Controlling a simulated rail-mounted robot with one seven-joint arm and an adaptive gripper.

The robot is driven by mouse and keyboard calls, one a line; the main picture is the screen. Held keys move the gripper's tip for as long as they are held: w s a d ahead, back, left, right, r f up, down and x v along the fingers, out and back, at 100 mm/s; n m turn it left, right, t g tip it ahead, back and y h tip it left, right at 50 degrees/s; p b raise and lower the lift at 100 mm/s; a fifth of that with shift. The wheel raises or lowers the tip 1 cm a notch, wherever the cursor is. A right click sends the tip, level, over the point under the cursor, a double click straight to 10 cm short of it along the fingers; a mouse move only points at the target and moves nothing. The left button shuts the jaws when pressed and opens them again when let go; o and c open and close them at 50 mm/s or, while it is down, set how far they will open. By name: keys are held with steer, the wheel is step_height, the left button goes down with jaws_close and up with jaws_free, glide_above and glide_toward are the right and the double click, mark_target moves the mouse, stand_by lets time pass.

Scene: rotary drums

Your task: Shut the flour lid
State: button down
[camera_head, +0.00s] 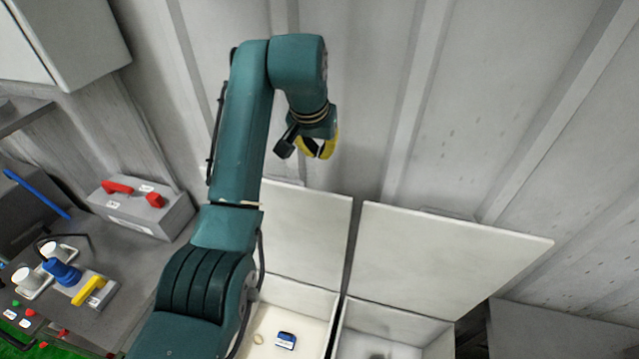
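Two white bins stand side by side at the bottom centre, both with lids raised and leaning back towards the wall. The left lid (310,235) is partly hidden behind my arm, and the left bin (300,297) has a cream-coloured inside. The right lid (450,258) is wider in view, and the right bin (400,325) is cut off by the bottom edge. No readable label shows which bin holds flour. My gripper (311,150), dark with a yellow part, hangs above and apart from the left lid. Its fingers are too small and angled to tell their opening.
A blue and white item (285,340) lies in the left bin. A grey box (142,208) with red parts and a bench panel with a yellow handle (88,290) are at left. A grey block (560,330) stands at lower right. The corrugated wall is close behind the lids.

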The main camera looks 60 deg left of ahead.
steer(key=p+x, duration=0.1)
steer(key=x, duration=0.8)
steer(key=shift+w+f, duration=0.1)
steer(key=shift+f, duration=0.25)
steer(key=shift+s+d+p, duration=0.6)
steer(key=shift+s+d, duration=0.6)
steer(key=shift+s, duration=0.35)
